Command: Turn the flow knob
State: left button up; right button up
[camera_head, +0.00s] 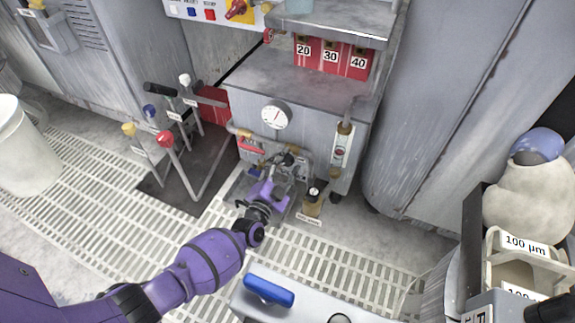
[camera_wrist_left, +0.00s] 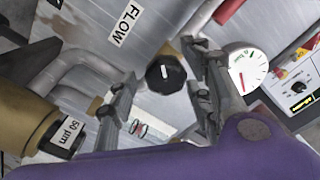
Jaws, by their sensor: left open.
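The flow knob (camera_wrist_left: 166,73) is a black round knob with a white pointer mark, on a grey panel beside a "FLOW" label (camera_wrist_left: 125,22) in the left wrist view. My left gripper (camera_wrist_left: 163,88) is open, with one finger to each side of the knob in that view. The knob appears ahead of the fingers; I cannot tell whether they touch it. In the head view my left gripper (camera_head: 284,172) is at the low front of the grey machine, below the gauge, and largely hides the knob area. My right gripper is not in view.
A round gauge (camera_head: 275,115) is above the gripper. Levers with coloured knobs (camera_head: 165,139) rise at left. A tray with a blue handle (camera_head: 269,290) lies in front.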

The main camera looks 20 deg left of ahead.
pick_arm(q)
jog(key=shift+w, duration=0.45)
jog(key=shift+r, duration=0.1)
jog(key=shift+c, duration=0.7)
jog(key=c, duration=0.9)
jog(key=shift+s+d+n, duration=0.1)
jog(key=shift+d+n, duration=0.1)
jog(key=shift+n, duration=1)
jog(key=shift+c, duration=0.2)
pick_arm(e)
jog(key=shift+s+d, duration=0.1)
pick_arm(q)
jog(key=o, duration=1.1)
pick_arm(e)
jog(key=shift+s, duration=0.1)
